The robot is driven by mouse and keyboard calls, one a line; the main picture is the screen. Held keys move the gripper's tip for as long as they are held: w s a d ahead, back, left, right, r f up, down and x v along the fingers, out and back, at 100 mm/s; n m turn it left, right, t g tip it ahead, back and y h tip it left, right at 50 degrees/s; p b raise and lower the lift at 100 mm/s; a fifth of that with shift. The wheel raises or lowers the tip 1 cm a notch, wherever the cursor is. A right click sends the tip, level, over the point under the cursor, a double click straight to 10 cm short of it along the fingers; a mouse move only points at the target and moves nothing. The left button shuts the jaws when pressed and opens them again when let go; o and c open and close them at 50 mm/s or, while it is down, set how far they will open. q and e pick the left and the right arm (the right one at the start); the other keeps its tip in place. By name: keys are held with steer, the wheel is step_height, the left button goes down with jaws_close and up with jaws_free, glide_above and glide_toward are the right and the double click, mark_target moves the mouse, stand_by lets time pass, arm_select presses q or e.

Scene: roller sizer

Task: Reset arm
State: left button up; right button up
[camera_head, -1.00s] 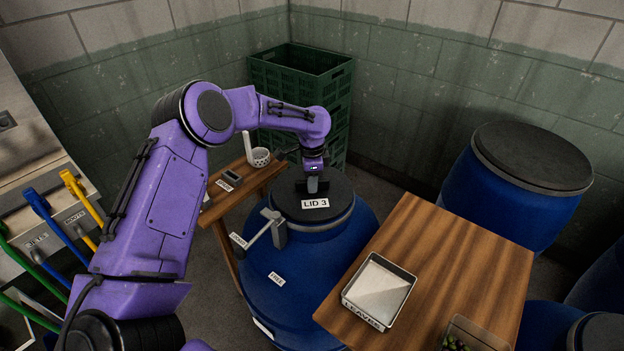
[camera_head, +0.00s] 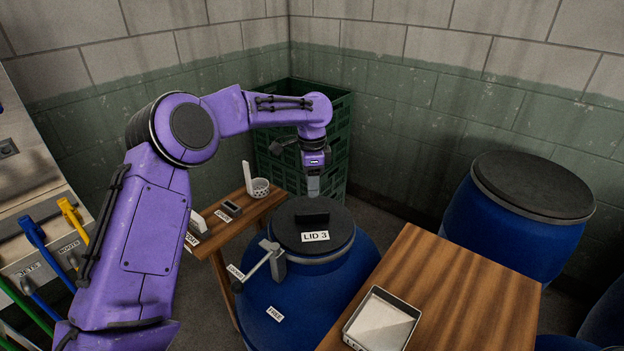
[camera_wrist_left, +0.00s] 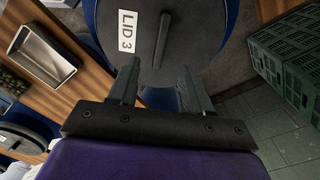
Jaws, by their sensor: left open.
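My left gripper (camera_head: 313,186) hangs above the back edge of the black lid labelled LID 3 (camera_head: 340,222). It is apart from the lid's raised black handle (camera_head: 312,218). In the left wrist view the gripper's two fingers (camera_wrist_left: 158,88) are spread with nothing between them, and the lid (camera_wrist_left: 185,50) with its bar handle lies beyond them. The lid sits on a blue drum (camera_head: 320,295) with a lever clamp (camera_head: 272,262) at its side. My right gripper is not in view.
A wooden table (camera_head: 470,290) with a metal tray (camera_head: 383,320) stands at right, near another lidded blue drum (camera_head: 510,215). A narrow wooden shelf (camera_head: 225,238) holds a white perforated cup (camera_head: 260,188). Green crates (camera_head: 335,150) stand in the corner.

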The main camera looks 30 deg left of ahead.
arm_select(q)
steer(key=shift+r, duration=1.2)
